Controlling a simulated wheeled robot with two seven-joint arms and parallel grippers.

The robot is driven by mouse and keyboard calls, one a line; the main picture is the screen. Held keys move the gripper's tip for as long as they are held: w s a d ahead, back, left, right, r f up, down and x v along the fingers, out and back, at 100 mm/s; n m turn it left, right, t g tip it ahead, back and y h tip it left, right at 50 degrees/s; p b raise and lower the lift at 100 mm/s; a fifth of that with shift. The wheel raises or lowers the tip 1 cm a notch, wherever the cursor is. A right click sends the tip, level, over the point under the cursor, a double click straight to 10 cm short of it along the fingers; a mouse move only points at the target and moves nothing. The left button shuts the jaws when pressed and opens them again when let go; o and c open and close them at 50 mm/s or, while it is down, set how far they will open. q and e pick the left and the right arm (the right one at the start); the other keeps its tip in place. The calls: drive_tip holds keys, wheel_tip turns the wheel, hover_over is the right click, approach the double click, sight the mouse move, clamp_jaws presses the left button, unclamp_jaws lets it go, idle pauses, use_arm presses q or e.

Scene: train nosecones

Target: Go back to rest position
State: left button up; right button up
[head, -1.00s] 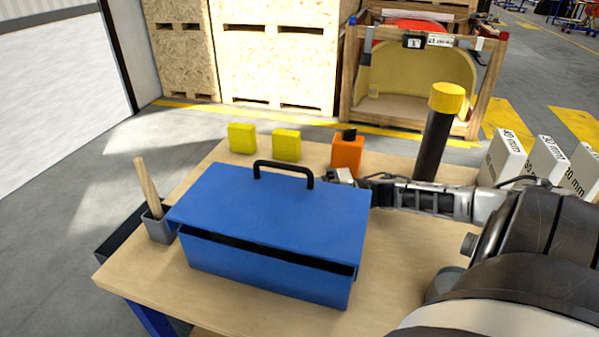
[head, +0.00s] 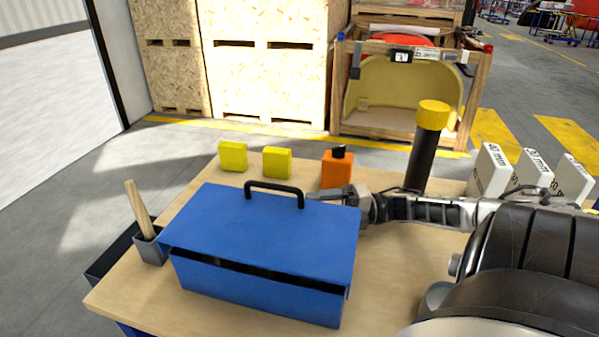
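My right arm comes in from the right, across the table. Its gripper (head: 328,196) is at the back right of the blue toolbox (head: 262,232), close to the right end of the black handle (head: 274,187). The fingers are small and partly hidden, so I cannot tell whether they are open or shut, or whether they touch the box. The toolbox lid is down with a dark gap along its front. My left gripper is not in view.
On the wooden table (head: 385,285) stand two yellow blocks (head: 233,156) (head: 277,162), an orange bottle (head: 337,170), a black cylinder with a yellow top (head: 425,150) and white labelled boxes (head: 488,172). A grey holder (head: 151,248) with a wooden stick is at the left. Crates stand behind.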

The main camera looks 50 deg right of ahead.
drive_tip(key=shift+v, duration=0.9)
drive_tip(key=shift+h, duration=0.3)
drive_tip(key=x, duration=0.5)
drive_tip(key=r+x, duration=0.1)
drive_tip(key=x, duration=0.1)
drive_tip(key=shift+w+a, duration=0.2)
drive_tip(key=shift+a, duration=0.15)
drive_tip(key=shift+f+g+h, duration=0.25)
drive_tip(key=shift+g+h, duration=0.05)
drive_tip(key=shift+g, duration=0.1)
